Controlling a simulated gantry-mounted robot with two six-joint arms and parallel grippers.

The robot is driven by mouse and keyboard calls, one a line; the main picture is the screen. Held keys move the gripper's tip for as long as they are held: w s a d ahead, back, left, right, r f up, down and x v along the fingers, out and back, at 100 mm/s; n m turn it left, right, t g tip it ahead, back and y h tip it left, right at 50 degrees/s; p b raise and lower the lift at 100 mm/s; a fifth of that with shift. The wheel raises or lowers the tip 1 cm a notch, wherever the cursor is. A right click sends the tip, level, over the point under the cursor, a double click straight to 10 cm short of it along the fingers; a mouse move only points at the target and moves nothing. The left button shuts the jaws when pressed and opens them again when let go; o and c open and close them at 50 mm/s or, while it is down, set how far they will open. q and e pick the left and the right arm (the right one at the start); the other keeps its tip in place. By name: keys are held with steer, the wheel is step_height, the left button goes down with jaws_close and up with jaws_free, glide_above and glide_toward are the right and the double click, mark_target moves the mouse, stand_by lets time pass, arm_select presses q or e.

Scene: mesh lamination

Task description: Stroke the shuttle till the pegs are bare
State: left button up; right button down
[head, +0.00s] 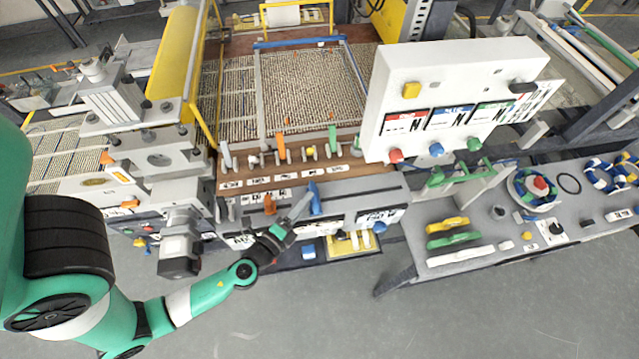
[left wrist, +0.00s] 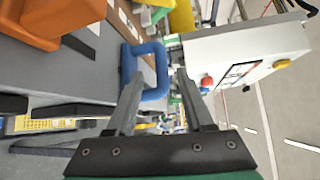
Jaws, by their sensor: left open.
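My left gripper (head: 300,208) reaches in from the lower left to the front of the machine. It is open, with its fingertips close to an upright blue handle (head: 315,198) on the grey front ledge. In the left wrist view the blue handle (left wrist: 152,66) is a squared loop just ahead of and between the two parted fingers (left wrist: 158,84). I cannot tell whether they touch it. An orange handle (head: 270,204) stands to its left, and a large orange block (left wrist: 62,18) shows in the wrist view. I cannot tell which part is the shuttle or which are the pegs. My right gripper is not in view.
Behind the ledge lies a mesh bed (head: 290,90) with a blue bar (head: 298,42) across its far side. A white control box (head: 450,95) rises close on the right. A grey side table (head: 500,255) holds coloured tools. The floor in front is clear.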

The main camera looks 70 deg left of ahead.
arm_select(q)
steer(key=x, duration=0.7)
steer(key=shift+w+a, duration=0.2)
steer(key=shift+w, duration=0.05)
jaws_close()
steer(key=shift+r, duration=0.1)
stand_by(0.9)
